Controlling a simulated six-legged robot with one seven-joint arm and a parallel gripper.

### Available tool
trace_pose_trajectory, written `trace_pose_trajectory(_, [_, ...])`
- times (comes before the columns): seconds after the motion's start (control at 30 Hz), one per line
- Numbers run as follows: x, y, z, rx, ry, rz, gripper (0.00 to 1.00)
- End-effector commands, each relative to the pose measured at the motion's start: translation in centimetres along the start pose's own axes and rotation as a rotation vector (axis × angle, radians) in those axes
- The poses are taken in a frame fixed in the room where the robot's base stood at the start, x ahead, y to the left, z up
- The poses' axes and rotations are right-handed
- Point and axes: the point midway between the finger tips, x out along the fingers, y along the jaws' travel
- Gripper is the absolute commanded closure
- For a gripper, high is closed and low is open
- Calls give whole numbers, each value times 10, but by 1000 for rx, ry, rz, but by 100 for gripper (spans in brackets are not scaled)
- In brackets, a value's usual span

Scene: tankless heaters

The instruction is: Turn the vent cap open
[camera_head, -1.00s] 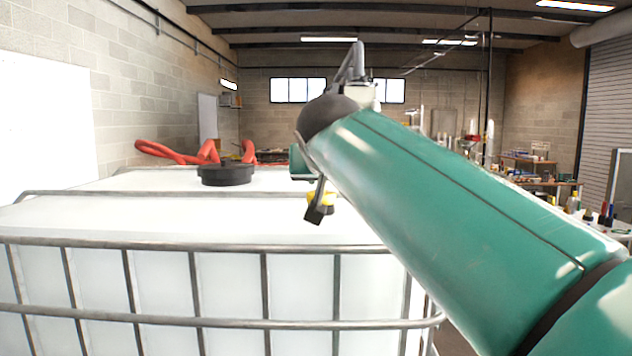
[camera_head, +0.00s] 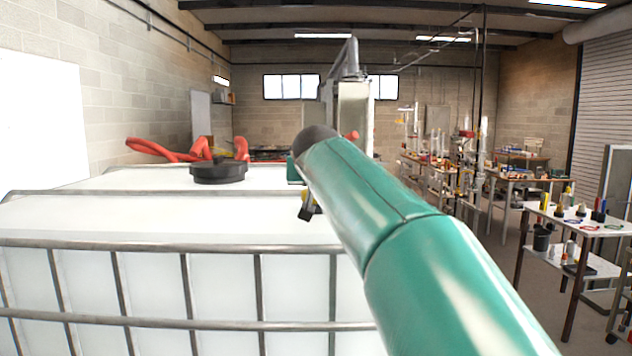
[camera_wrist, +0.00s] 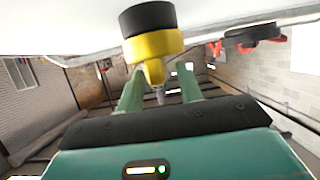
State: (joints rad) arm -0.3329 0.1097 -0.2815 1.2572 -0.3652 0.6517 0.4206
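A yellow and black cap (camera_wrist: 153,46) with a small yellow tab shows at the top middle of the wrist view, which looks upside down. Its black part is against the white tank top. I take it as the vent cap. In the head view my arm hides most of the gripper.
The white tank (camera_head: 150,220) in its metal cage fills the lower left. A round black lid (camera_head: 217,172) sits on top, with a red hose (camera_head: 165,152) behind it. Tables with tools (camera_head: 570,215) stand on the right, with open floor near them.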

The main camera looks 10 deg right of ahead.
Motion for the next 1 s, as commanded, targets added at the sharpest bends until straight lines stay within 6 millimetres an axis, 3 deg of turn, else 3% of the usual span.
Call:
trace_pose_trajectory(0.2, [16,0,-1,0,1,0,64])
trace_pose_trajectory(0.43, [16,0,-1,0,1,-1,64])
trace_pose_trajectory(0.6, [16,-1,-1,0,1,-1,97])
trace_pose_trajectory(0.63, [16,-1,-1,0,1,-1,100])
trace_pose_trajectory(1.0, [16,1,-1,-7,1,-24,100])
